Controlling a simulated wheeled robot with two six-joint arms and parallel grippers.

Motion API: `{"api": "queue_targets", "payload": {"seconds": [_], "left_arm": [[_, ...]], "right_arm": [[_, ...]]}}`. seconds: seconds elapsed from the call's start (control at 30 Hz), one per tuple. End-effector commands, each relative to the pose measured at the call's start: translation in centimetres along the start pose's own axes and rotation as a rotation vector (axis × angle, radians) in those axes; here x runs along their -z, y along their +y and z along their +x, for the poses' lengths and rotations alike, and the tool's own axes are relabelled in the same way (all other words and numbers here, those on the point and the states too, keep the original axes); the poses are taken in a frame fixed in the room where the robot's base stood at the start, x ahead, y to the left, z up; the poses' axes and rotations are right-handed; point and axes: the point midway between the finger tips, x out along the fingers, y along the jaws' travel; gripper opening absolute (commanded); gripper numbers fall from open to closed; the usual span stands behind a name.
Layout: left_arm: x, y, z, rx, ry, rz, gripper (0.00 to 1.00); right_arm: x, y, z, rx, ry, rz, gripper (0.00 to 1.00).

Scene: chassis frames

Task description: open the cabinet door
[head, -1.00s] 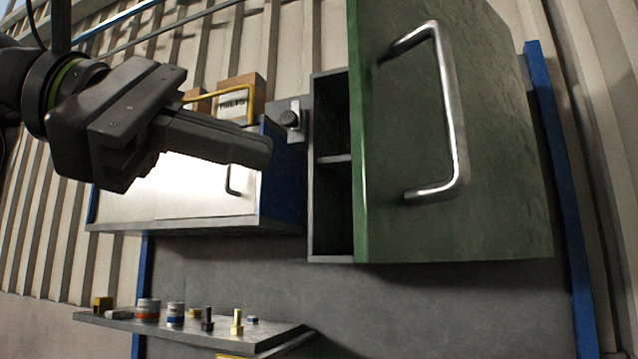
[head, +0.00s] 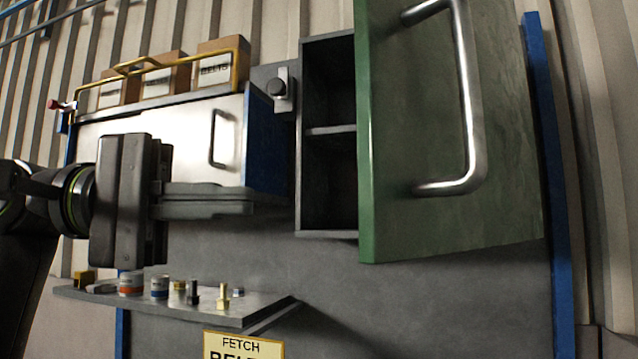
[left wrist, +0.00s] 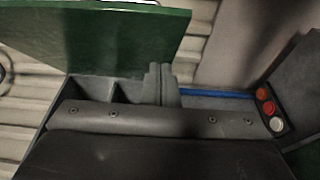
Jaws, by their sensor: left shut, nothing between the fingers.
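The green cabinet door (head: 420,130) with its long metal bar handle (head: 472,110) stands ajar at the right of the head view. To its left the dark cabinet interior (head: 328,180) with a shelf shows. The door also shows at top left in the left wrist view (left wrist: 120,40), near the cabinet compartments (left wrist: 95,90). My left gripper (head: 250,200) is shut and empty, left of the cabinet opening and apart from the door and handle in the head view. Its fingers show in the left wrist view (left wrist: 161,85). My right gripper is not in view.
A white-fronted cabinet (head: 165,145) with boxes on top (head: 220,65) hangs behind my left gripper. Below it a small shelf (head: 255,308) holds cans and bolts. A panel with round buttons (left wrist: 267,108) shows in the left wrist view. The grey backboard (head: 400,310) below the door is clear.

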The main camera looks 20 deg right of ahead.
Motion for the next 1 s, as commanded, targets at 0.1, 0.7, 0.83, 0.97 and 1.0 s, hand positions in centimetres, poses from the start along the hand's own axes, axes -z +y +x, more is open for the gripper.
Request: {"api": "queue_targets", "payload": {"seconds": [0.1, 0.7, 0.83, 0.97, 1.0], "left_arm": [[-0.1, 0.3, 2.6, -0.001, -0.006, 0.000, 0.00], [-2.8, 0.1, 8.6, 0.000, 0.001, 0.000, 0.00], [-2.9, 0.1, 8.6, 0.000, 0.001, 0.000, 0.00], [-2.9, 0.0, 8.6, 0.000, 0.001, 0.000, 0.00], [-2.9, 0.0, 8.6, 0.000, 0.002, 0.000, 0.00]], "right_arm": [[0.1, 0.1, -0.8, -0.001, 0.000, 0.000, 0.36], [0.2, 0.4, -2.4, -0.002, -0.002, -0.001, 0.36], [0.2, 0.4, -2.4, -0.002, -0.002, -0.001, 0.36], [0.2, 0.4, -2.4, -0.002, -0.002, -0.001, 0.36], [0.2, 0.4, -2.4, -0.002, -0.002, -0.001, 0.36]]}}
